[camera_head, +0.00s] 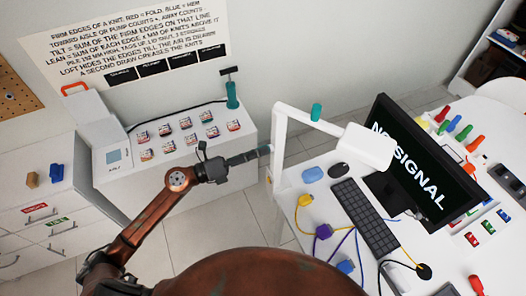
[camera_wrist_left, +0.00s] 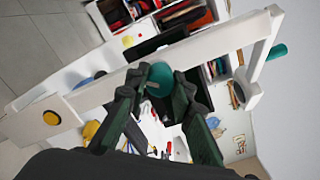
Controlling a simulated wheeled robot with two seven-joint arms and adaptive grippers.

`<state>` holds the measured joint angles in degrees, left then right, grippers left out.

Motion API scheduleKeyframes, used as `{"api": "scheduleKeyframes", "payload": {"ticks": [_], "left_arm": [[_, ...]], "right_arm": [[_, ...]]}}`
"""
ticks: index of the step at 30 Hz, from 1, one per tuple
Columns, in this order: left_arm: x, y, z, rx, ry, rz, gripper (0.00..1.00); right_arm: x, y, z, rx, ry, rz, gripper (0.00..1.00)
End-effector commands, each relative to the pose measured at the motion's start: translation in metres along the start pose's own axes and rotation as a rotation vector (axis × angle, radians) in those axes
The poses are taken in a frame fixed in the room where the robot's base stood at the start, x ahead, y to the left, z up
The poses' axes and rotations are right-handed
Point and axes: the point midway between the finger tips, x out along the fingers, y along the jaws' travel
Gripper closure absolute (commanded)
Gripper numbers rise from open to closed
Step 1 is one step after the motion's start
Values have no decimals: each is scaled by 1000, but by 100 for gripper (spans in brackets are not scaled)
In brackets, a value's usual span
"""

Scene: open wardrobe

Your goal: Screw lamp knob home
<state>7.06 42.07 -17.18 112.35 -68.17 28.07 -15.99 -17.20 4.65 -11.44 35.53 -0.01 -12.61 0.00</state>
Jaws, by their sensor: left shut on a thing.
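A white desk lamp (camera_head: 279,145) stands at the left edge of the white desk, with its post upright and its head reaching right. A teal knob (camera_head: 316,112) sits on the lamp's upper arm; a teal knob also shows near the top right in the left wrist view (camera_wrist_left: 277,52). My left gripper (camera_head: 266,151) reaches level to the post from the left. In the left wrist view its fingers close on another teal knob (camera_wrist_left: 160,76), which lies against the white post. I cannot tell how deep that knob sits. My right gripper is out of view.
The desk holds a monitor (camera_head: 418,165), keyboard (camera_head: 366,216), mouse (camera_head: 339,169) and coloured plugs with cables. A low white cabinet (camera_head: 191,160) with several small packets and a teal pump (camera_head: 232,95) stands behind my left arm. Tiled floor lies between cabinet and desk.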

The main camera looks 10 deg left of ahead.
Motion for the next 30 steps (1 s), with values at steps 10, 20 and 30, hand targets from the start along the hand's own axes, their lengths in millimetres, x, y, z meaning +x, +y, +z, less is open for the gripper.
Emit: {"api": "scheduleKeyframes", "payload": {"ticks": [10,20,30], "left_arm": [[0,2,-2,142,1,1,100],[0,2,-2,274,2,0,100],[0,2,-2,408,2,1,100]], "right_arm": [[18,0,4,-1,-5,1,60],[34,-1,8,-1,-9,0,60],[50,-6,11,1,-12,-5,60]]}}
